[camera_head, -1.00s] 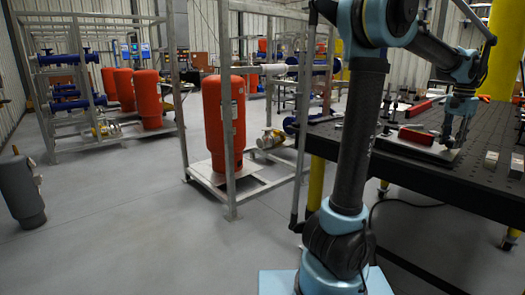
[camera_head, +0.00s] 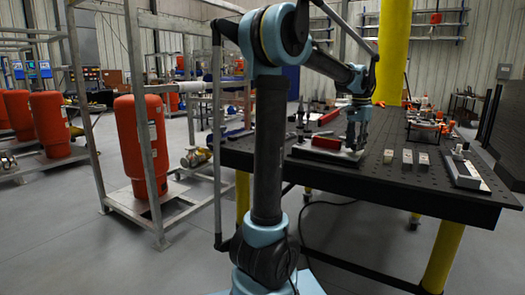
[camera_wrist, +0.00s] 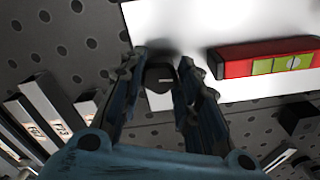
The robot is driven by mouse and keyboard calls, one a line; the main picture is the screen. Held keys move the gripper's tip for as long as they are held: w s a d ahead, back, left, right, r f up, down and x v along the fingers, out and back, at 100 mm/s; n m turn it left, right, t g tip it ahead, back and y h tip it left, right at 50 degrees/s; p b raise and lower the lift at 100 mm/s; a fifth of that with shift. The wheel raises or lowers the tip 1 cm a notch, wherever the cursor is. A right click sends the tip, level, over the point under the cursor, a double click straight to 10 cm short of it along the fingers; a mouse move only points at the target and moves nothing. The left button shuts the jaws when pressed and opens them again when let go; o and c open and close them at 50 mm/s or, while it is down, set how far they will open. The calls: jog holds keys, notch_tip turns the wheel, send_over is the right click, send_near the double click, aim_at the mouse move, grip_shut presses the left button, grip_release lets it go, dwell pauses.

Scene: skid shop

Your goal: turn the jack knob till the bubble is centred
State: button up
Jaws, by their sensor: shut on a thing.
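In the wrist view, a dark round jack knob (camera_wrist: 160,76) with a light line on its top sits between my gripper's two fingers (camera_wrist: 160,88). The fingers are closed on it from both sides. The knob is at the edge of a white plate (camera_wrist: 185,22). A red level with a yellow-green vial (camera_wrist: 283,65) lies on the plate to the right; the bubble's exact place is too small to tell. In the head view, my gripper (camera_head: 356,140) points down at the plate (camera_head: 322,153), beside the red level (camera_head: 327,143). The knob is hidden there.
The black perforated table (camera_head: 400,185) holds several small metal blocks (camera_head: 407,157) right of my gripper and a grey device (camera_head: 463,172) near its right edge. Red and dark tools lie behind the plate. A yellow post (camera_head: 394,50) rises behind the table.

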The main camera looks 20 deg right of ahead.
dwell(0.5)
jog(key=o, duration=1)
jog(key=shift+o, duration=0.4)
jog(key=shift+o, duration=1)
jog(key=shift+r, duration=0.1)
jog(key=shift+r, duration=3.4)
jog(key=shift+a, duration=0.1)
